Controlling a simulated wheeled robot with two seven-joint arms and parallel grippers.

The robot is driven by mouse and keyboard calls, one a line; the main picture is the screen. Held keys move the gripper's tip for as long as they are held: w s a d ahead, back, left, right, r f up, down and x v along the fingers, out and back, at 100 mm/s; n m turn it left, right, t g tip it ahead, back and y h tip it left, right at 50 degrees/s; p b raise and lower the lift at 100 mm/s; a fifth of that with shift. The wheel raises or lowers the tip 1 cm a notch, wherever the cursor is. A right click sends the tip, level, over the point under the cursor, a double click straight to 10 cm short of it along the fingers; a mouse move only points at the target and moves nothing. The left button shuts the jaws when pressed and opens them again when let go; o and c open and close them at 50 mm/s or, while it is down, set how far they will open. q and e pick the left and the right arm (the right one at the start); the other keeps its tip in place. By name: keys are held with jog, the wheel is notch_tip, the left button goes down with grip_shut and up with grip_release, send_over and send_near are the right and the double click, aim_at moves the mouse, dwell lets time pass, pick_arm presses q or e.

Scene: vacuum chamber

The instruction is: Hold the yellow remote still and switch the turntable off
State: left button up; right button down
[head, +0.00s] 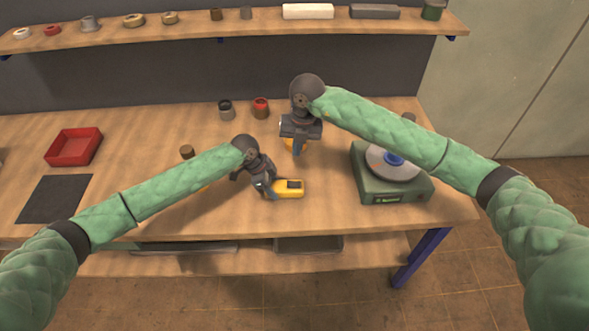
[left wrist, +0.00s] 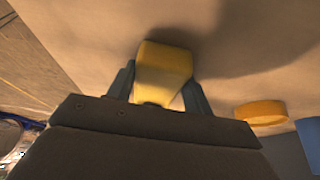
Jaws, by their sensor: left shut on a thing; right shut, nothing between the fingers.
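The yellow remote (head: 291,188) lies near the front of the bench, with a dark patch on its top. My left gripper (head: 270,190) is shut on its left end. In the left wrist view the remote (left wrist: 160,72) sits between both fingers. The turntable (head: 381,190) is a green box at the right, with a pale disc and blue centre on top. My right gripper (head: 298,149) is shut and empty, pointing down behind the remote and left of the turntable. I cannot tell whether the disc is turning.
A yellow round thing (left wrist: 262,113) stands beside the right gripper, mostly hidden by it in the head view. A grey cup (head: 225,110) and a red-brown cup (head: 260,108) stand behind. A red tray (head: 74,147) and dark mat (head: 55,198) are at the left.

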aim_at(291, 184)
jog(key=f, duration=0.4)
jog(key=a+f, duration=0.1)
jog(key=f, duration=0.9)
jog(key=shift+a, duration=0.3)
jog(key=shift+f, duration=0.2)
